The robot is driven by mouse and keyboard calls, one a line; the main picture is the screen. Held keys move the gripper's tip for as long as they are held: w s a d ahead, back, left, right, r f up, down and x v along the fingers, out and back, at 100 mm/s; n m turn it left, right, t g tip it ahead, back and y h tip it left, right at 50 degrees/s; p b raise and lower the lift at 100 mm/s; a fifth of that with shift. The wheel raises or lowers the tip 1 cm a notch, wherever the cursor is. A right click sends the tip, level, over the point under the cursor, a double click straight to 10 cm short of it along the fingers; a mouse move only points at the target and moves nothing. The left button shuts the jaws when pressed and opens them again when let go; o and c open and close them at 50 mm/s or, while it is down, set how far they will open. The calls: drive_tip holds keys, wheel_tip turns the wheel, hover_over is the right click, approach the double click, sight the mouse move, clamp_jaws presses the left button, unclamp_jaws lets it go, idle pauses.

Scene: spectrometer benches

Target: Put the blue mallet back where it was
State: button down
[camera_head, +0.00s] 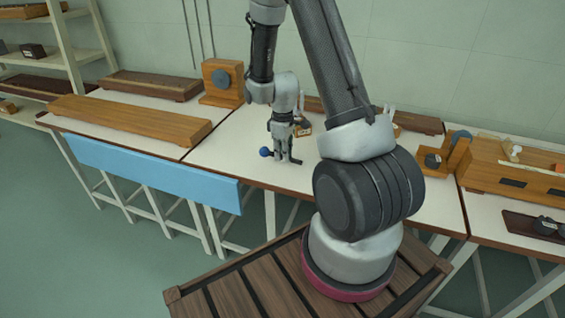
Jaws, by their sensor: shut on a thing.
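The blue mallet shows as a small round blue head (265,152) at the left of my gripper (284,158). My gripper points down over the white top of the middle bench (232,160), near its front edge. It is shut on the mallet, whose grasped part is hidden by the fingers. A short dark piece sticks out to the right of the fingertips; I cannot tell if it belongs to the mallet. I cannot tell whether the mallet touches the bench top.
A long wooden beam (130,120) lies on the left bench. A wooden block with a dark disc (222,82) stands behind. A wooden box (515,165) and dark tray (520,225) are on the right bench. A blue panel (150,170) hangs at the left front.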

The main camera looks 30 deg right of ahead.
drive_tip(key=shift+f, duration=1.9)
drive_tip(key=shift+f, duration=0.1)
drive_tip(key=c, duration=1.5)
unclamp_jaws()
drive_tip(key=shift+o, duration=0.2)
wheel_tip(320, 180, up, 13)
wheel_tip(320, 180, up, 10)
drive_tip(key=m+t, duration=0.1)
drive_tip(key=m, duration=0.1)
hover_over(283, 169)
drive_tip(key=s+a, duration=0.2)
drive_tip(key=s, duration=0.2)
drive_tip(key=s+a+r+m+t, duration=0.1)
drive_tip(key=s+r+m, duration=0.1)
drive_tip(key=s+r, duration=0.5)
drive_tip(key=s+a+r+m+t, duration=0.2)
drive_tip(key=s+r, duration=0.4)
drive_tip(key=s, duration=0.6)
drive_tip(key=shift+s+a+r+m, duration=0.25)
drive_tip(key=shift+r+m, duration=0.1)
drive_tip(key=shift+m, duration=0.45)
